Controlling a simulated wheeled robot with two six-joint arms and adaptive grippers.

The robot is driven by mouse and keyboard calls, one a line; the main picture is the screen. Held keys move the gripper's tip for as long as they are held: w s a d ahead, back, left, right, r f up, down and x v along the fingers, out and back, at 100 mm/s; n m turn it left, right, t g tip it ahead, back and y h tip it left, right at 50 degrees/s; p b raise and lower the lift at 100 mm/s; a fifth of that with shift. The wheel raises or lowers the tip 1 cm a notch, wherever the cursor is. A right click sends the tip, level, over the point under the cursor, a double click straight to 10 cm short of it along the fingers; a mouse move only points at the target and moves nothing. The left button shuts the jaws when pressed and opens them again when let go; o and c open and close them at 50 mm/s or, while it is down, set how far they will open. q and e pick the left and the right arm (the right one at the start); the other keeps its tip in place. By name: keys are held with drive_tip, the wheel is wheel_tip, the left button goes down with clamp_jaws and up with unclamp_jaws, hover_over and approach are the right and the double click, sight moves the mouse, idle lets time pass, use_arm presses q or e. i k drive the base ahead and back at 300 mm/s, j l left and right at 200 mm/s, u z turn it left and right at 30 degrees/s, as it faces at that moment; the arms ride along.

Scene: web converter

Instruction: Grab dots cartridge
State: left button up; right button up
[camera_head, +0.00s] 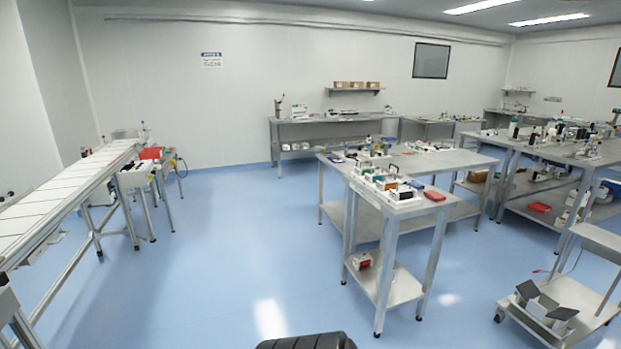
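I cannot single out the dots cartridge at this distance. A steel table (455,160) in the middle carries several small items. On its near end stands a group of white holders (402,196) with dark, orange and green pieces in or beside them, too small to name. A red item (435,196) and a blue item (416,184) lie beside the holders. Neither of my grippers shows in this view.
A long conveyor (65,198) runs along the left. A cluttered table (550,150) stands at right, with a low cart (560,310) in front. A back bench (330,120) lines the wall. The blue floor (240,240) is open between conveyor and middle table.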

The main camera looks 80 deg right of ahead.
sight(361, 171)
drive_tip(key=z, duration=3.4)
drive_tip(key=i+j, duration=0.15)
drive_tip(key=j, duration=0.15)
drive_tip(key=i+j+z, duration=0.1)
drive_tip(key=j, duration=0.25)
drive_tip(key=i+j+z, duration=0.1)
drive_tip(key=i+j, duration=0.25)
drive_tip(key=j, duration=0.3)
drive_tip(key=i+j+z, duration=0.1)
drive_tip(key=j, duration=0.2)
